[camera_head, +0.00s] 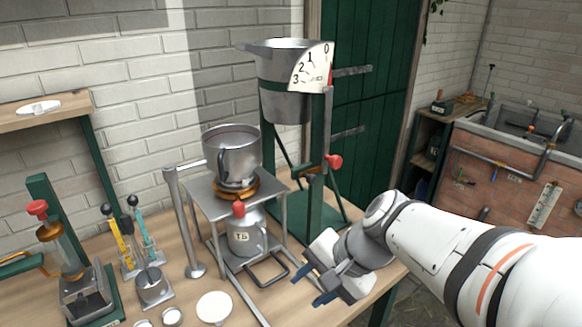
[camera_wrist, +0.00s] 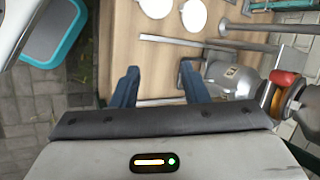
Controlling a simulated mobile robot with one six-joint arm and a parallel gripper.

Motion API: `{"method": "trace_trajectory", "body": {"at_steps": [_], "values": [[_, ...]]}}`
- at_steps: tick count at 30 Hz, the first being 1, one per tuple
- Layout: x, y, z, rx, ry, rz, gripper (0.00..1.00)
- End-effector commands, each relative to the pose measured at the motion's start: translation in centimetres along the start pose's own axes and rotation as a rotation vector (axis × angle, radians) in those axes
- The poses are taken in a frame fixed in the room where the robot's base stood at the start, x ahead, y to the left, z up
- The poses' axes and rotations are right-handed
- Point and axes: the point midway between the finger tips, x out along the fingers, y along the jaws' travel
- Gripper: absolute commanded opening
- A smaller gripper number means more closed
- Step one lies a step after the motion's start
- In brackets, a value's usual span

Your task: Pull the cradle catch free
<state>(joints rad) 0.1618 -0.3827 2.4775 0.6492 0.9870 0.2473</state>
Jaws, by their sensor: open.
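I cannot tell for sure which part is the cradle catch. One red knob (camera_head: 333,161) sits on the green stand (camera_head: 315,205) below a large metal bucket (camera_head: 285,100) with a numbered dial. Another red knob (camera_head: 238,208) sits at the front of a small metal table (camera_head: 200,190), under a pot (camera_head: 231,155) on a brass-coloured ring (camera_head: 236,188). My gripper (camera_head: 313,286) is open and empty over the front right of the bench, apart from both knobs. In the wrist view its blue fingers (camera_wrist: 160,74) are spread with nothing between them.
A labelled metal can (camera_head: 245,236) stands under the small table and shows in the wrist view (camera_wrist: 228,73). Several tools crowd the bench's left. A sink (camera_head: 525,125) is far right.

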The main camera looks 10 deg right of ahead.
Motion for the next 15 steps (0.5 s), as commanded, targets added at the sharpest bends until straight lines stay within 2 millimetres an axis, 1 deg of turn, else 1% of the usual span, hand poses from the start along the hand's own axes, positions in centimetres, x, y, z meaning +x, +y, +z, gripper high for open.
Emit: {"method": "trace_trajectory", "body": {"at_steps": [1,3,5,7,9,11,12,15], "values": [[1.0,-0.6,-0.6,0.131,-0.033,-0.075,0.45],[1.3,-2.2,-1.4,0.310,-0.083,-0.187,0.45],[1.4,-3.5,-2.4,0.461,-0.125,-0.286,0.45],[1.1,-5.0,-3.9,0.632,-0.179,-0.405,0.45],[0.5,-6.2,-5.9,0.797,-0.234,-0.528,0.45],[-0.2,-7.1,-7.8,0.933,-0.284,-0.636,0.45],[-0.8,-7.5,-9.2,1.017,-0.317,-0.708,0.45],[-2.5,-7.9,-12.4,1.192,-0.394,-0.873,0.45]]}}
